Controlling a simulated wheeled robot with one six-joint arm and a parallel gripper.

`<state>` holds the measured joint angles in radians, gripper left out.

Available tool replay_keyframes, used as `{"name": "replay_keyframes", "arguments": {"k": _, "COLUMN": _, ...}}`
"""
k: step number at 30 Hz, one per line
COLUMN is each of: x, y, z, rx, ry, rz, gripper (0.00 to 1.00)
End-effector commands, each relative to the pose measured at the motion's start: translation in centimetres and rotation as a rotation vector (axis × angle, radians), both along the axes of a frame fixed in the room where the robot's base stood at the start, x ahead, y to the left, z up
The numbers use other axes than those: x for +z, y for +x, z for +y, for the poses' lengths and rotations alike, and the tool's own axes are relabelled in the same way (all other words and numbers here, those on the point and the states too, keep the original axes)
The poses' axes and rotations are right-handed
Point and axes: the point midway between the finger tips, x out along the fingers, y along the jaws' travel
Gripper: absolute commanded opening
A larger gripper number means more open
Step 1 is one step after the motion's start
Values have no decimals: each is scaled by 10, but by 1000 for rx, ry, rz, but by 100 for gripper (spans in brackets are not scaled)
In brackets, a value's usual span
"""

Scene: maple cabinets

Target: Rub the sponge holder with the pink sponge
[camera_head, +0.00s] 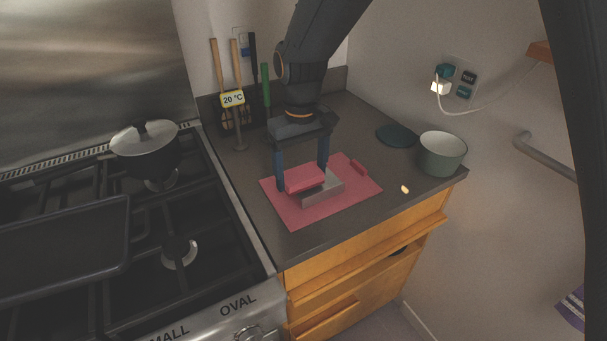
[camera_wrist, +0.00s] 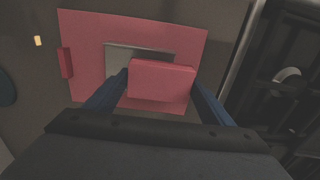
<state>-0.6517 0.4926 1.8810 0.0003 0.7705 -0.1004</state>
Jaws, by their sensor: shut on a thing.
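The pink sponge (camera_head: 304,178) is a flat block held between the two blue fingers of my gripper (camera_head: 302,176). The grey sponge holder (camera_head: 324,189) lies on a pink mat (camera_head: 287,213) on the counter. In the head view the sponge is over the holder's left part, tilted a little. In the wrist view the sponge (camera_wrist: 161,80) covers the lower right of the holder (camera_wrist: 120,54), and my gripper (camera_wrist: 162,88) is shut on it from both sides. I cannot tell whether the sponge touches the holder.
A small pink block (camera_head: 359,167) lies at the mat's right edge. A green pot (camera_head: 442,155), a dark round lid (camera_head: 396,136) and a small yellow piece (camera_head: 405,189) are to the right. The stove (camera_head: 180,252) with a pot (camera_head: 146,152) is left.

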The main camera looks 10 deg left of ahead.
Motion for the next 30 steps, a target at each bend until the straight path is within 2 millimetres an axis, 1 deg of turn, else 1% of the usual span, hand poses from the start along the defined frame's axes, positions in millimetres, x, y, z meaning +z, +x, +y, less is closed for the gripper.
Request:
{"name": "replay_keyframes", "arguments": {"k": 1, "x": 10, "y": 0, "z": 0, "rx": -1, "ry": 2, "rz": -2, "gripper": 55}}
{"name": "replay_keyframes", "arguments": {"k": 18, "x": 59, "y": 3, "z": -4, "rx": -10, "ry": 2, "rz": -2, "gripper": 55}}
{"name": "replay_keyframes", "arguments": {"k": 22, "x": 64, "y": 4, "z": -5, "rx": -11, "ry": 2, "rz": -2, "gripper": 55}}
{"name": "replay_keyframes", "arguments": {"k": 30, "x": 63, "y": 4, "z": -5, "rx": -10, "ry": 2, "rz": -2, "gripper": 55}}
